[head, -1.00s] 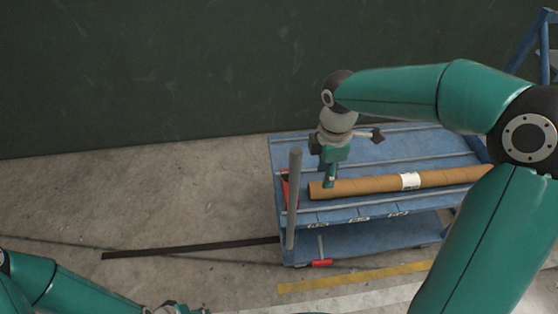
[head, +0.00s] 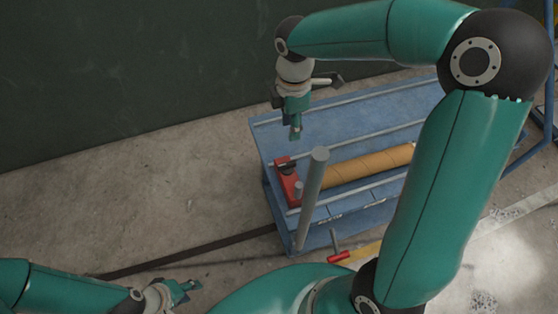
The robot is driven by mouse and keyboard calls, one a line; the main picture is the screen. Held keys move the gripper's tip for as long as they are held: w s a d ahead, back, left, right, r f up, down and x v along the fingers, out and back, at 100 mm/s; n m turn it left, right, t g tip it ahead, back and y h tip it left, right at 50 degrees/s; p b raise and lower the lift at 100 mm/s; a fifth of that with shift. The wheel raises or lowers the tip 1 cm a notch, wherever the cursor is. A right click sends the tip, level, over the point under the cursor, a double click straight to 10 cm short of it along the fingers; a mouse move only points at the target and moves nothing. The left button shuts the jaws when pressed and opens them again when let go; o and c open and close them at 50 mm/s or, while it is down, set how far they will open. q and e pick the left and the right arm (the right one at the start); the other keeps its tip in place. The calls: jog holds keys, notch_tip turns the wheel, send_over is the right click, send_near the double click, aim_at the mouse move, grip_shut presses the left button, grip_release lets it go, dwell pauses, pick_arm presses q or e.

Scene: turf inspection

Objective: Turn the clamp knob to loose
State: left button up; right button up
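A red clamp (head: 290,190) sits at the left end of the blue cart's top. A dark knob (head: 286,168) shows on its upper end, and which way it is set is too small to tell. My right gripper (head: 295,132) points down above the cart, behind and above the clamp, apart from it. Its fingertips look close together, but whether they are shut is unclear. My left gripper (head: 187,289) is low at the front, over the floor left of the cart, far from the clamp. Its finger opening cannot be made out.
A brown cardboard tube (head: 370,166) lies on the blue cart (head: 345,122), partly hidden by my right arm. A grey upright post (head: 311,200) stands in front of the clamp. A red-ended T-shaped piece (head: 338,257) is low at the front. Concrete floor (head: 130,200) is open at left.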

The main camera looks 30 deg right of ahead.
jog(key=f, duration=0.1)
jog(key=b, duration=0.2)
send_near(287, 163)
notch_tip(287, 163, down, 10)
jog(key=shift+r, duration=0.25)
pick_arm(q)
jog(key=shift+x, duration=1.05)
jog(key=shift+w+a, duration=0.1)
jog(key=shift+w, duration=0.1)
pick_arm(e)
grip_shut()
